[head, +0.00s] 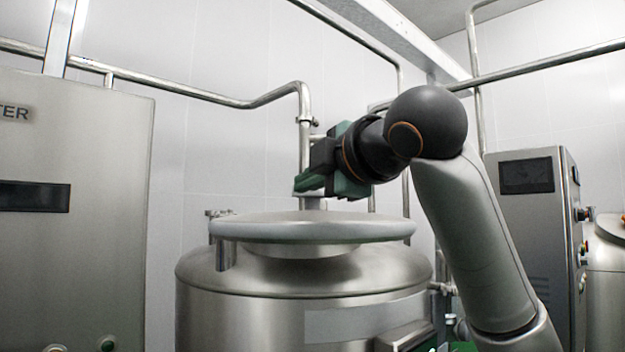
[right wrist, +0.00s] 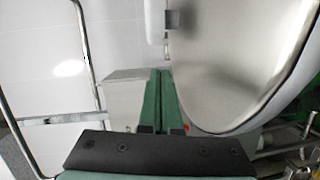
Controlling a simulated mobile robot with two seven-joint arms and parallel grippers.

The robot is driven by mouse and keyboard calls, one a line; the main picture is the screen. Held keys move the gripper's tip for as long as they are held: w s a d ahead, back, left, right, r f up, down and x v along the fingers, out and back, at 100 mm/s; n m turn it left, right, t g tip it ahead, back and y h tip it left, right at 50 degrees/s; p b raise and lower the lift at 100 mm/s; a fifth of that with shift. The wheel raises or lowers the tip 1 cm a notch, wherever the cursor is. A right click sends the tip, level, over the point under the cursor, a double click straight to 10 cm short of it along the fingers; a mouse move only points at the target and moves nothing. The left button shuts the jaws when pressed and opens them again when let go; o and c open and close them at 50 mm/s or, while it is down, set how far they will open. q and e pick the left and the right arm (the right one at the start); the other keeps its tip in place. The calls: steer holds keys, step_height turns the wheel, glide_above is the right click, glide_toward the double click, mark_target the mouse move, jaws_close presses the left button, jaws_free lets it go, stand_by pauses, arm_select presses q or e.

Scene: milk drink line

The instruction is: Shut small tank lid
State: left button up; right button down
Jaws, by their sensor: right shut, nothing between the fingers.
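The small tank (head: 305,285) is a round steel vessel in the middle of the head view. Its lid (head: 312,229) is a wide steel disc with a pale rim, lying about level over the short neck (head: 305,251). Whether it is fully seated cannot be told. My right gripper (head: 306,185) reaches in above the lid, its green fingers pointing left; touching or apart is unclear in the head view. In the right wrist view the fingers (right wrist: 158,98) are together and empty, beside the lid's curved surface (right wrist: 235,65). My left gripper is not in view.
A steel cabinet (head: 75,200) stands at the left. A control box (head: 535,235) with a dark screen and buttons stands at the right. Pipes (head: 303,130) run along the white wall behind the tank. Another steel vessel (head: 605,270) shows at the right edge.

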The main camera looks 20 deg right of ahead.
steer(key=shift+w+d+f+p, duration=0.25)
steer(key=shift+w+d, duration=0.4)
steer(key=shift+w, duration=0.25)
steer(key=shift+w+d+f+p, duration=0.1)
steer(key=shift+w+d+p, duration=0.1)
steer(key=shift+w+d, duration=0.55)
steer(key=shift+w, duration=0.1)
